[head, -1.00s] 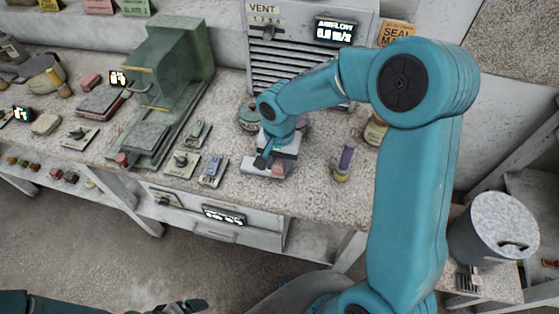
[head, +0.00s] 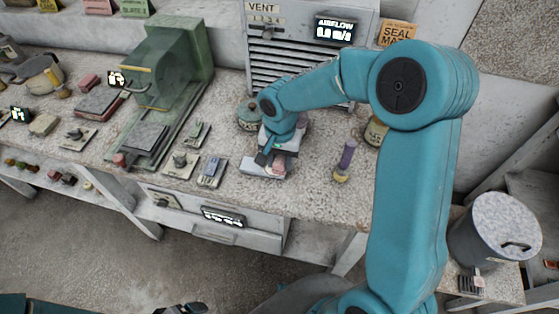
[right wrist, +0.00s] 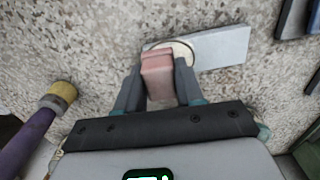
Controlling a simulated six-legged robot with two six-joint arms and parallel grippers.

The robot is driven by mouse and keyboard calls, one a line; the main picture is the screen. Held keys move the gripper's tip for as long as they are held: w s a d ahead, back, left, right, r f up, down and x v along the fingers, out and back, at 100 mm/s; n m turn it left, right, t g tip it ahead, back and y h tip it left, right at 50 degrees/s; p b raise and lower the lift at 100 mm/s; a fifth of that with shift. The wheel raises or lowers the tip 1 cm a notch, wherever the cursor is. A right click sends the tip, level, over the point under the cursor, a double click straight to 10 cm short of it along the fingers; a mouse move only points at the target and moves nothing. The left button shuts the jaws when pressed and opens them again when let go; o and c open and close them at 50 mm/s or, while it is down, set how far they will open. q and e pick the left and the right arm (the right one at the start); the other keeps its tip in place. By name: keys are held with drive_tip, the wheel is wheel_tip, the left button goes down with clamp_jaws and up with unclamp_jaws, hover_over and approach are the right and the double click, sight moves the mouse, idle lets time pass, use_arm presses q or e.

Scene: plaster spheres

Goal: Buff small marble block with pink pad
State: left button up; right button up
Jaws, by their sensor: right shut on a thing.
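My right gripper (right wrist: 158,85) is shut on the pink pad (right wrist: 158,75), which sits between its two fingers. The pad is over a round, cream-coloured piece (right wrist: 180,50) at the left end of a flat, pale grey-white slab (right wrist: 225,47), which looks like the small marble block. I cannot tell whether the pad presses on it. In the head view the slab (head: 251,168) lies near the bench's front edge, with the gripper (head: 268,158) above it, partly hiding it. My left gripper (head: 183,308) barely shows at the bottom edge; its jaws are unclear.
A round green-grey container (head: 248,116) stands behind. Small tools on plates (head: 212,170) and a green machine (head: 172,62) are to the left. The bench's front edge is close.

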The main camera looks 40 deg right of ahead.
drive_tip(key=shift+s+a+f+b, duration=0.2)
drive_tip(key=shift+s+a+b, duration=0.1)
drive_tip(key=shift+s+a, duration=0.1)
drive_tip(key=shift+s+a+r+b, duration=0.1)
drive_tip(key=shift+s+a+b, duration=0.2)
drive_tip(key=shift+s+a, duration=0.2)
drive_tip(key=shift+w+d+r, duration=0.1)
drive_tip(key=shift+w+d, duration=0.35)
drive_tip(key=shift+w, duration=0.05)
drive_tip(key=shift+w+d, duration=0.45)
drive_tip(key=shift+d, duration=0.05)
drive_tip(key=shift+s+a, duration=0.3)
drive_tip(key=shift+a, duration=0.05)
drive_tip(key=shift+s+a+b, duration=0.5)
drive_tip(key=shift+a+b, duration=0.05)
drive_tip(key=shift+s+a, duration=0.1)
drive_tip(key=shift+r, duration=0.15)
